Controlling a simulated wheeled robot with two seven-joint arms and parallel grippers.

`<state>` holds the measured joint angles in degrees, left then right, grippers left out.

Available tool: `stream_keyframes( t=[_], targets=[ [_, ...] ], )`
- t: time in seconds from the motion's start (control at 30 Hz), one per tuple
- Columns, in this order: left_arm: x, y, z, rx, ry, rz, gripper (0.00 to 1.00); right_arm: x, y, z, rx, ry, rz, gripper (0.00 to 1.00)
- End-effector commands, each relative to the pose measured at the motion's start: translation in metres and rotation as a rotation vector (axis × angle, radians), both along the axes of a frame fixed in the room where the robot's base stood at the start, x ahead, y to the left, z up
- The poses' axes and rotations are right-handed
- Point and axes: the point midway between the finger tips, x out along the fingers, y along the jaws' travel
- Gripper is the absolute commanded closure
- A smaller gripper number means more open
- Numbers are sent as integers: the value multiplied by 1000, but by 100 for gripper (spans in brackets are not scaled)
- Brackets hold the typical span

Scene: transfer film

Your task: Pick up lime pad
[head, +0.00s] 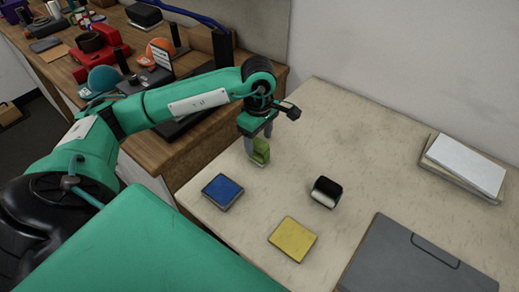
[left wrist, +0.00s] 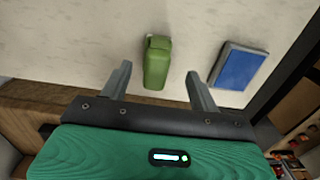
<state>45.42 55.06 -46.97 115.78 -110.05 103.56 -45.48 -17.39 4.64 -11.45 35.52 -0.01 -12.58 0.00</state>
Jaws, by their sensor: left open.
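A green, lime-coloured block-like pad (head: 259,152) stands on the pale table, below my left gripper in the head view. It also shows in the left wrist view (left wrist: 157,62), beyond and between the two fingertips. My left gripper (head: 257,142) is open, with its fingers pointing down around the pad's place. In the left wrist view the gripper (left wrist: 158,77) shows a wide gap between its fingers, and neither finger touches the pad there. A blue pad (head: 222,191) lies nearby and shows right of the fingers in the wrist view (left wrist: 238,67). My right gripper is not in view.
A yellow pad (head: 293,239) and a black-and-white small object (head: 326,191) lie on the table (head: 350,130). A grey case (head: 415,262) fills the front right, and white books (head: 466,166) lie at the right. A cluttered wooden bench (head: 150,150) adjoins on the left.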

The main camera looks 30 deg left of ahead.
Motion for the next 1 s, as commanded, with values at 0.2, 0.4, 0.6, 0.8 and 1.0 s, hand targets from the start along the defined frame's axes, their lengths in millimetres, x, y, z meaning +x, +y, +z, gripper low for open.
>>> stream_keyframes(
  t=[0.2,0.4,0.6,0.8,1.0],
  targets=[
    [0,0,-14,0,1,0,38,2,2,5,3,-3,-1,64],
    [5,1,-39,-1,5,1,38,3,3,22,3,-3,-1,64],
    [6,1,-62,0,1,0,38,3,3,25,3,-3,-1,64],
    [6,1,-64,0,-1,0,38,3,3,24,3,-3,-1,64],
    [6,1,-64,0,-1,0,70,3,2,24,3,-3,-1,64]
  ],
)
